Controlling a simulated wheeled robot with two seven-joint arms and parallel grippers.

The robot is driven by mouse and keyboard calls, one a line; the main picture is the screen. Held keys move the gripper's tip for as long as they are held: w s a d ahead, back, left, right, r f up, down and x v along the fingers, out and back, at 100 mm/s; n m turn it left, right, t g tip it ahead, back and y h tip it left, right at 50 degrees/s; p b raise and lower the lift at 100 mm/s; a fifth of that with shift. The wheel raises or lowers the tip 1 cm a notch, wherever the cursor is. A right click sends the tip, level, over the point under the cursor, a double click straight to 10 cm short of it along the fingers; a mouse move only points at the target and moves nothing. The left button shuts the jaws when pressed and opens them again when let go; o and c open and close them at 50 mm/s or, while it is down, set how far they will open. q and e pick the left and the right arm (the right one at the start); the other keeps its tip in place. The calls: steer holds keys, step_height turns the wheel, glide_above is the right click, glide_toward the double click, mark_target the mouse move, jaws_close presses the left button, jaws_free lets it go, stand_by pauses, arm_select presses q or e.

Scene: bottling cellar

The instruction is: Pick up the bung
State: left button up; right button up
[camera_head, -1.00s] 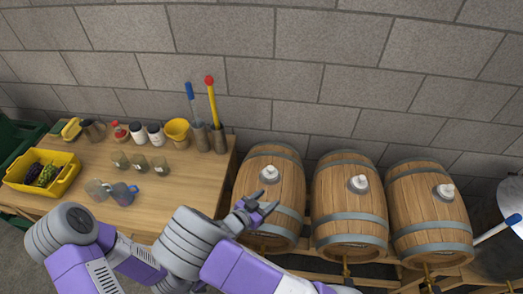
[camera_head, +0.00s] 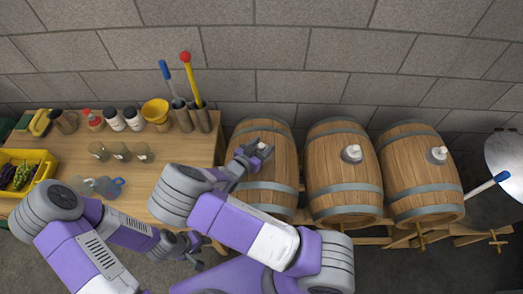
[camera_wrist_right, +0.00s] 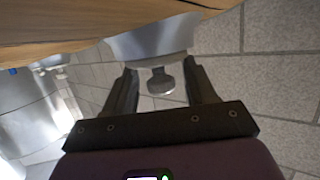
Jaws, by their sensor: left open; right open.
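Three wooden barrels lie in a row, each with a pale bung on top: the left bung (camera_head: 264,148), the middle bung (camera_head: 352,153) and the right bung (camera_head: 438,154). My right gripper (camera_head: 250,154) is open at the left barrel (camera_head: 268,186), close beside its bung and partly covering it. In the right wrist view, a small grey-white knob, seemingly this bung (camera_wrist_right: 161,83), shows between the two spread fingers (camera_wrist_right: 162,88); I cannot tell whether they touch it. My left gripper (camera_head: 192,246) is open and empty, low in front of the table.
The wooden table (camera_head: 190,160) at left carries a yellow grape crate (camera_head: 42,172), several jars, cups, a yellow pot (camera_head: 156,113) and holders with long-handled tools. The middle barrel (camera_head: 342,185) and right barrel (camera_head: 420,185) stand close by. A brick wall is behind.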

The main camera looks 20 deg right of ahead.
jaws_close()
stand_by(0.3)
